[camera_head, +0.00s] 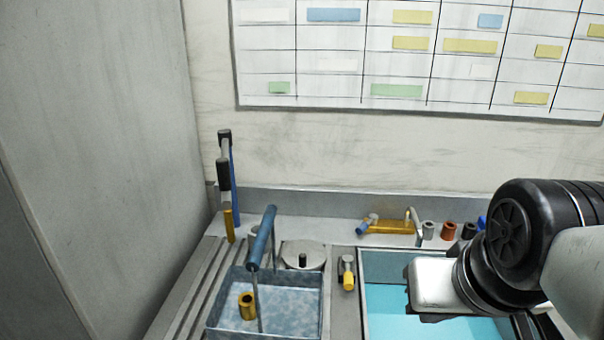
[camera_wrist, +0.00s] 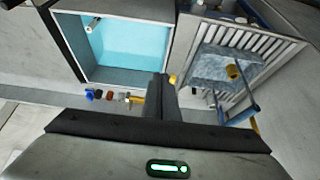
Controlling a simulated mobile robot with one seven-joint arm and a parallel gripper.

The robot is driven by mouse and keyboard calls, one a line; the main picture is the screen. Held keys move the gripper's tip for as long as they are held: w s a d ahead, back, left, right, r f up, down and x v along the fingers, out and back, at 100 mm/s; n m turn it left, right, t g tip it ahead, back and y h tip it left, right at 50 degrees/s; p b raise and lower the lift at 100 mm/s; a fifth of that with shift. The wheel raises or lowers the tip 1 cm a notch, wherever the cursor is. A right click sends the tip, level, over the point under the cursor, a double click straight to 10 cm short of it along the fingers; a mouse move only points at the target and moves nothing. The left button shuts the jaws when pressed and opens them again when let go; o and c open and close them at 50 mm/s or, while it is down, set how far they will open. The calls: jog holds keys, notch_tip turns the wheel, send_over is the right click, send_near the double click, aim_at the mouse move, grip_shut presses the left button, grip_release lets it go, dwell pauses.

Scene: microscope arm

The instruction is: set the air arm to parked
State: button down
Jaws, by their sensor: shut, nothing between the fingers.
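No label marks the air arm, so I cannot tell which part it is. A blue swing arm (camera_head: 262,240) leans over a blue-grey tray (camera_head: 323,300); it also shows in the wrist view (camera_wrist: 243,115). Behind it stands a jointed arm (camera_head: 225,172) with black, grey and blue parts and a yellow lower end. A small lever (camera_head: 348,274) with a yellow tip lies right of the tray. In the head view my wrist hides the fingers.
A turquoise-floored basin (camera_head: 385,300) lies under my wrist. A yellow block (camera_head: 390,228) with a blue-ended piece and several coloured caps line the back ledge. A yellow cylinder (camera_head: 247,307) stands in the tray. A wall closes the left; a chart board (camera_head: 420,70) hangs behind.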

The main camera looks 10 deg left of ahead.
jog(key=w+a+r+n+g+y+b, duration=0.1)
jog(key=w+a+r+y+b, duration=0.1)
jog(key=w+a, duration=0.55)
jog(key=w+a+r+n+y+b, duration=0.1)
jog(key=w+a+y+b, duration=0.3)
jog(key=a, duration=0.6)
jog(key=w+a+r+n+g+b, duration=0.1)
jog(key=w+a+r, duration=0.1)
jog(key=w+a, duration=0.6)
jog(key=s+a+x, duration=0.1)
jog(key=x, duration=0.9)
jog(key=shift+s, duration=0.15)
